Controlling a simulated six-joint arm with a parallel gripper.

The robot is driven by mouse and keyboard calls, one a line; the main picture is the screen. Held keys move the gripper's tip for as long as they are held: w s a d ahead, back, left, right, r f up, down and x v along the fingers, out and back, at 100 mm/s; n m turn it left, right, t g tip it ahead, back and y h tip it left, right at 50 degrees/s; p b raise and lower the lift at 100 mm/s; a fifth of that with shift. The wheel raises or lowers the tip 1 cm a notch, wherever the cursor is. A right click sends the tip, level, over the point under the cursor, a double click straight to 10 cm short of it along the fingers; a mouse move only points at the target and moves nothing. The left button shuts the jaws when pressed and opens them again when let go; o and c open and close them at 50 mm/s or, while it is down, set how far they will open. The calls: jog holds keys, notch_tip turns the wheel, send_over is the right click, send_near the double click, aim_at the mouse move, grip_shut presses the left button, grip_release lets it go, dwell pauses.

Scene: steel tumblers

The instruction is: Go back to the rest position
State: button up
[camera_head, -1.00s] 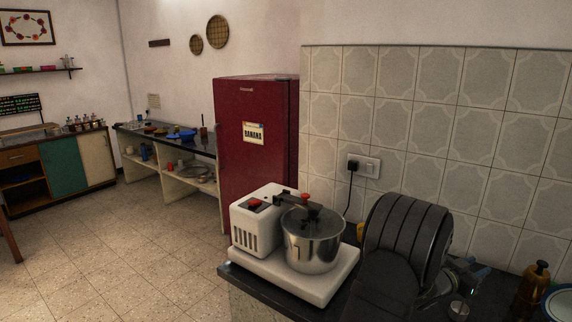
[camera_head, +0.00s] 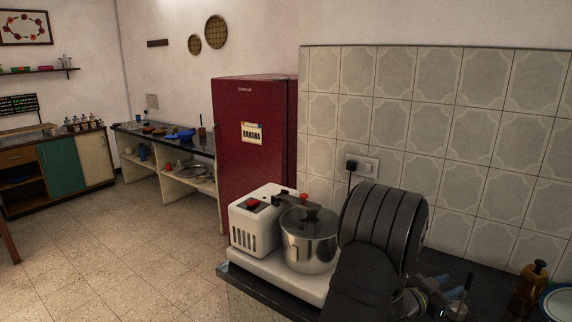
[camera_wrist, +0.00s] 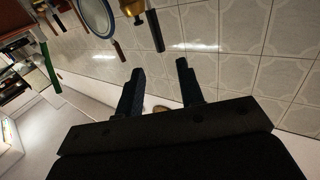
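My gripper (camera_head: 450,287) is on the right of the head view, above the dark counter and largely behind my own arm. In the wrist view its two fingers (camera_wrist: 159,78) are clearly apart, with nothing gripped between them. A small steel tumbler (camera_head: 457,309) shows just below the gripper in the head view, partly cut by the lower area of the picture. Whether the gripper is above it or in front of it I cannot tell. I cannot make out a tumbler in the wrist view.
A white wet grinder with a steel pot (camera_head: 309,246) stands left of my arm on the counter. An amber bottle (camera_head: 530,288) and a blue-rimmed plate (camera_head: 562,304) are at the right; the plate also shows in the wrist view (camera_wrist: 95,17). A tiled wall (camera_head: 450,130) rises behind.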

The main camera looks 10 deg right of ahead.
jog(key=x, duration=0.9)
jog(key=shift+d+r, duration=0.35)
notch_tip(320, 180, up, 3)
jog(key=shift+r, duration=0.15)
jog(key=s+r, duration=0.7)
jog(key=s, duration=0.4)
jog(key=m+g, duration=0.2)
jog(key=g, duration=0.1)
send_near(470, 273)
notch_tip(470, 273, up, 2)
jog(key=a, duration=0.2)
jog(key=shift+s+a+r+m+g, duration=0.15)
jog(key=shift+s+r+m, duration=0.15)
jog(key=shift+s, duration=0.2)
jog(key=shift+s+d+r+m+g, duration=0.1)
jog(key=shift+s+r+m, duration=0.2)
jog(key=shift+s, duration=0.2)
jog(key=shift+s+a+r+m+g, duration=0.1)
jog(key=shift+s+r+m+g, duration=0.05)
jog(key=shift+s+r+m, duration=0.3)
